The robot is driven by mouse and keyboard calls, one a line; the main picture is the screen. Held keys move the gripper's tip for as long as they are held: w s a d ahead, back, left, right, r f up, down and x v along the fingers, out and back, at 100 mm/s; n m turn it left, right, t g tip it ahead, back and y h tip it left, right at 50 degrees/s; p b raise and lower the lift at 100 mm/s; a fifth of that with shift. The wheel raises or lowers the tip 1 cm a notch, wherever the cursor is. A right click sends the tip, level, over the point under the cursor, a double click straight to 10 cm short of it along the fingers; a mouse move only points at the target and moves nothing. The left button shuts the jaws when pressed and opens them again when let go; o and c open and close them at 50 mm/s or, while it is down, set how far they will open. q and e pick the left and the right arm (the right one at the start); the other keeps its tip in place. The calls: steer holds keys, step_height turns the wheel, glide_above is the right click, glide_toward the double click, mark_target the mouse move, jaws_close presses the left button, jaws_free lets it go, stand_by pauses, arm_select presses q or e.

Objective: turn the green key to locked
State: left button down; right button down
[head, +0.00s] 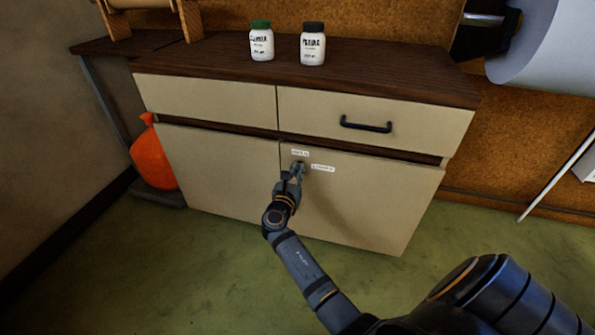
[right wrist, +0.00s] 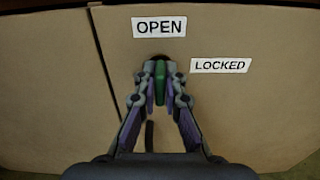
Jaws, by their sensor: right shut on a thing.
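The green key (right wrist: 160,82) is in the lock on the right cabinet door (head: 370,200). Its bow stands upright, in line with the OPEN label (right wrist: 159,27) above it. The LOCKED label (right wrist: 220,65) is to the right of the lock; it also shows in the head view (head: 323,168). My right gripper (right wrist: 160,88) is shut on the green key, one finger on each side of it. In the head view the right gripper (head: 297,172) hides most of the key. My left gripper is not in view.
Above the doors are two drawers, the right one with a black handle (head: 366,124). Two white jars, one green-lidded (head: 262,45) and one dark-lidded (head: 313,48), stand on the dark top. An orange bag (head: 152,155) sits left of the cabinet. The green floor (head: 190,265) in front is clear.

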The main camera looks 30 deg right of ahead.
steer(key=shift+m, duration=0.3)
steer(key=m+b, duration=0.1)
steer(key=m, duration=0.2)
steer(key=shift+f+m, duration=0.1)
steer(key=shift+m, duration=0.2)
steer(key=m+b, duration=0.1)
steer(key=m, duration=0.2)
steer(key=shift+m, duration=0.4)
steer(key=m+b, duration=0.2)
steer(key=m, duration=0.2)
steer(key=shift+f, duration=0.1)
steer(key=shift+m+b, duration=0.95)
steer(key=shift+m, duration=0.85)
steer(key=c, duration=1.4)
jaws_free()
steer(key=shift+c, duration=0.2)
